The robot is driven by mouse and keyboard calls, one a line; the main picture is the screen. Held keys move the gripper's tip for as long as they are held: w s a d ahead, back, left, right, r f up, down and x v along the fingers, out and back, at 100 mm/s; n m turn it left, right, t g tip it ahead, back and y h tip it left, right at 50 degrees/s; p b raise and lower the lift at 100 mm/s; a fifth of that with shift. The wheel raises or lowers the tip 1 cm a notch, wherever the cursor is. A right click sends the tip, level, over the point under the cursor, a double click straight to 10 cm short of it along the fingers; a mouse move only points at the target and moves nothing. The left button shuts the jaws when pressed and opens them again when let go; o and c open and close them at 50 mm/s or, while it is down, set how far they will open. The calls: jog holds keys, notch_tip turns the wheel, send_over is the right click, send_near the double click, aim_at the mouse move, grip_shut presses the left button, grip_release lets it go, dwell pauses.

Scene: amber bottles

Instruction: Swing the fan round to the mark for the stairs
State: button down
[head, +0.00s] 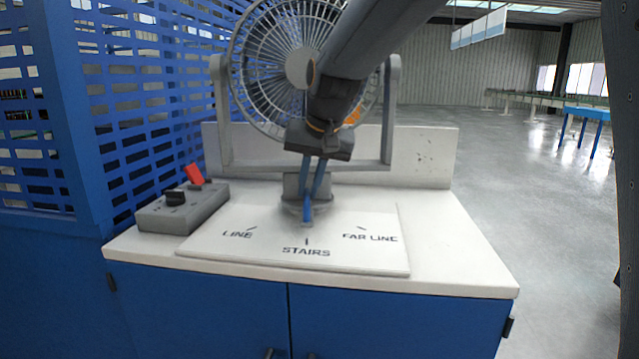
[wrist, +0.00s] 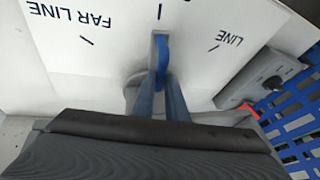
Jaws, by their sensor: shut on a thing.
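The grey caged fan (head: 268,70) stands in a U-shaped bracket (head: 391,110) on the cabinet top, partly hidden by my arm. Its base has a blue lever (head: 307,211) with a light pointer tip over the white plate (head: 220,250). The tip lines up with the tick above STAIRS (head: 306,252), between LINE and FAR LINE. My gripper (head: 312,192) reaches down in front of the fan and is shut on the blue lever. In the wrist view the lever (wrist: 162,52) sits between the fingertips (wrist: 161,88), its tip in line with the middle tick.
A grey control box (head: 182,207) with a black knob and red switch stands left of the plate. A blue slatted guard (head: 150,130) rises at the left. Open floor (head: 500,170) lies to the right.

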dwell(0.3)
jog(key=c, duration=1.8)
grip_release()
jog(key=shift+o, duration=0.2)
jog(key=shift+r, duration=0.1)
jog(key=b+v, duration=0.2)
jog(key=v, duration=0.5)
jog(key=shift+s+r, duration=0.2)
jog(key=shift+r, duration=0.05)
